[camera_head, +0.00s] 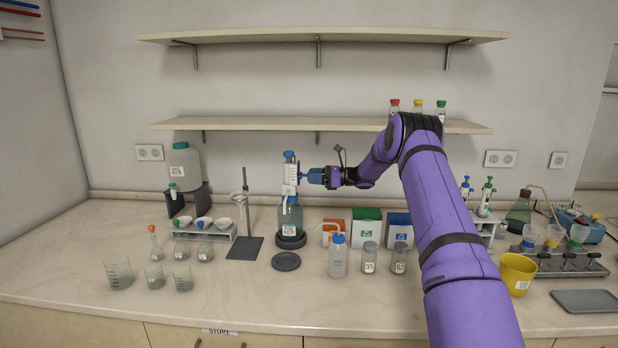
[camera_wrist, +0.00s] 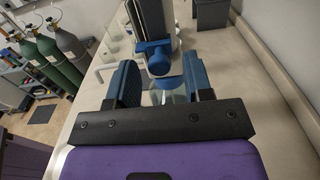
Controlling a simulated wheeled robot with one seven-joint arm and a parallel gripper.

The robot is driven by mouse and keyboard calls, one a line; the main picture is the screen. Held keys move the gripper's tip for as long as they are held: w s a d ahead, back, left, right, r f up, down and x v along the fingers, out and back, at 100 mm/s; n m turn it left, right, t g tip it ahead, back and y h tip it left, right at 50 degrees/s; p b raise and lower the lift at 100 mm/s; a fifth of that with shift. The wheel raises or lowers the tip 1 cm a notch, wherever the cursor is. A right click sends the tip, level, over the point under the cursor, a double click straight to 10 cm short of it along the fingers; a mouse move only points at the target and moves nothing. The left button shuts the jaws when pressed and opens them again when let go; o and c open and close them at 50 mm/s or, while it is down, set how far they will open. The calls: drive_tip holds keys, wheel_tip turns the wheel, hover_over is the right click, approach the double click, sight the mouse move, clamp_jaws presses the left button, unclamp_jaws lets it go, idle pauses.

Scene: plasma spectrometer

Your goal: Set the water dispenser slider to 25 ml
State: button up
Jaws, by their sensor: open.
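The water dispenser (camera_head: 290,214) is a bottle with a white and blue pump top (camera_head: 290,168), standing upright on a dark round base in the middle of the bench. My gripper (camera_head: 312,177) is level with the pump top, just to its right. In the wrist view my gripper (camera_wrist: 160,80) is open, its two blue fingers apart. A blue knob (camera_wrist: 158,60) on a dark upright column, apparently the dispenser's slider, lies between and slightly beyond the fingertips. I cannot tell whether a finger touches it. The scale and its setting are too small to read.
A stand (camera_head: 244,220) is left of the dispenser and a dark disc (camera_head: 286,261) lies in front. A wash bottle (camera_head: 338,256) and boxes (camera_head: 366,228) stand to the right, below my arm. A shelf (camera_head: 270,125) runs above.

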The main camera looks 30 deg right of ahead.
drive_tip(key=shift+x, duration=0.9)
clamp_jaws()
drive_tip(key=shift+r, duration=1.55)
unclamp_jaws()
drive_tip(key=shift+d, duration=0.1)
drive_tip(key=v, duration=1)
drive_tip(key=shift+s+d, duration=0.25)
